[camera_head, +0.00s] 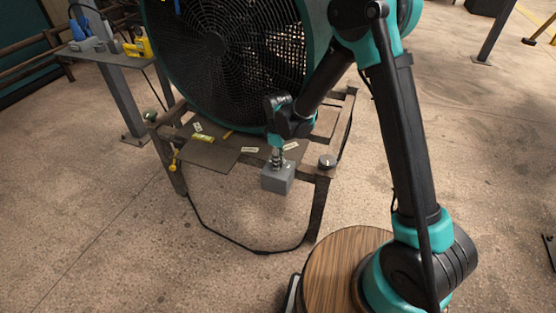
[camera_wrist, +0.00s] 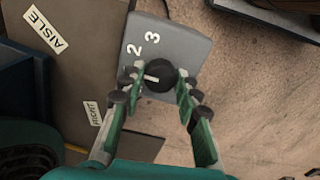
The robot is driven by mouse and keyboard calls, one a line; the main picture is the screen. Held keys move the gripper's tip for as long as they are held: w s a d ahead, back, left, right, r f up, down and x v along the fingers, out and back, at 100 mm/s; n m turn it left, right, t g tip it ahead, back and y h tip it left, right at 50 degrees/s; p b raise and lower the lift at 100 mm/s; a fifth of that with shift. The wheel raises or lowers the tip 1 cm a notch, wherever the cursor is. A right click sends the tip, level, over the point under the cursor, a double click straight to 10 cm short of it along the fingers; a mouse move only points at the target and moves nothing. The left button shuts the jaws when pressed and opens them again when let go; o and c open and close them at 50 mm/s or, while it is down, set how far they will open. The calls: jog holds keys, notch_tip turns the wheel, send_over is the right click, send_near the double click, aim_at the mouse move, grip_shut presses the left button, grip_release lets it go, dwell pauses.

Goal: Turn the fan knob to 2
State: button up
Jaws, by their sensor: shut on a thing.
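A large dark fan (camera_head: 215,45) with a round wire guard stands on a metal stand. Its grey control box (camera_head: 277,177) hangs at the stand's front edge. In the wrist view the box (camera_wrist: 192,45) shows the white numerals 2 and 3. Its round black knob (camera_wrist: 163,75) has a white pointer mark aimed to the left in the picture, below the 2. Any other numerals are hidden. My gripper (camera_head: 277,156) reaches down onto the box from above. In the wrist view my gripper (camera_wrist: 158,79) has its green fingers on both sides of the knob, shut on it.
The brown stand top (camera_head: 208,153) carries small labels; one reads AISLE (camera_wrist: 45,30). A small round dial (camera_head: 327,161) sits at the right corner. A side table (camera_head: 120,56) with tools stands at the back left. Floor in front is clear.

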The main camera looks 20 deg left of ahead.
jog(key=shift+m, duration=1.6)
jog(key=o, duration=1.2)
jog(key=shift+c, duration=0.2)
notch_tip(320, 180, up, 12)
